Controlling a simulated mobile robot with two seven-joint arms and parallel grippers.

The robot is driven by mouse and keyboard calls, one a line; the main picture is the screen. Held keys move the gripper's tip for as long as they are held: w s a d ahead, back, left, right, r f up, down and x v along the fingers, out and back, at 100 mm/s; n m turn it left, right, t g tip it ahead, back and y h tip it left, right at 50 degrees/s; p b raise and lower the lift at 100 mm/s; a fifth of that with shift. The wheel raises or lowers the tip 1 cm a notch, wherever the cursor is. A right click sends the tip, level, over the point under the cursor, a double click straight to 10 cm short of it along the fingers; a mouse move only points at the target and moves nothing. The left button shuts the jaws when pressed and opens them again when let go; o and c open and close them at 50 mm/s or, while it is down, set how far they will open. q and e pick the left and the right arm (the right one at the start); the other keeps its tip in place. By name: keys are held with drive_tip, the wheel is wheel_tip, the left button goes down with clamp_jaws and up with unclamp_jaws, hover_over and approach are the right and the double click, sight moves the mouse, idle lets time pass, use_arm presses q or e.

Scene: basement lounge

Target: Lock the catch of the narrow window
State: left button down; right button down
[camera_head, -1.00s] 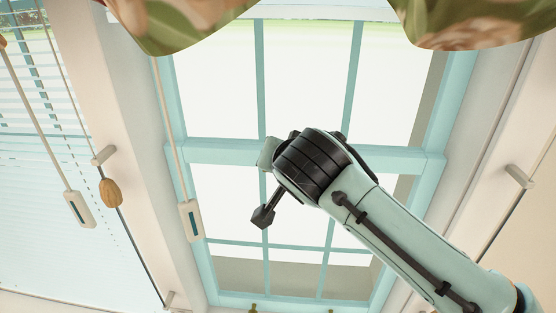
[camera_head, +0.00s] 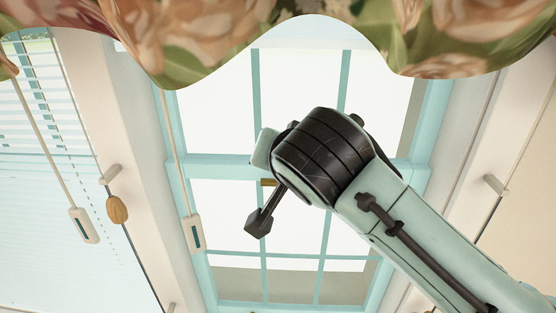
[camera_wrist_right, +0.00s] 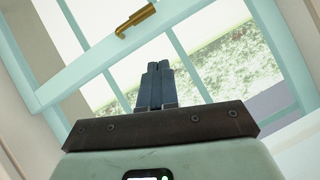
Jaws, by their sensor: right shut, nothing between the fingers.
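The window (camera_head: 215,168) with a pale turquoise frame stands in front of me, its panes split by thin bars. A brass catch (camera_wrist_right: 135,20) sits on its middle rail at the top of the right wrist view. In the head view a small brass piece (camera_head: 268,182), apparently this catch, shows beside my right wrist. My right gripper (camera_wrist_right: 158,66) has its two dark fingers together and empty, below and a little right of the catch and apart from it in the picture. In the head view my wrist hides the fingers. My left gripper is not in view.
A floral valance (camera_head: 300,45) hangs across the top. A pull cord with a pale handle (camera_head: 195,233) hangs left of the window. Another pale cord handle (camera_head: 83,226) and a wooden cord knob (camera_head: 117,209) hang farther left by a blind (camera_head: 50,165).

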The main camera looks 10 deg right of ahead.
drive_tip(key=shift+s+a+r, duration=0.25)
drive_tip(key=shift+s+r, duration=0.25)
drive_tip(key=shift+s, duration=0.1)
drive_tip(key=shift+s+a+r, duration=0.2)
drive_tip(key=shift+s+r, duration=0.25)
drive_tip(key=shift+s, duration=0.15)
drive_tip(key=shift+s, duration=0.1)
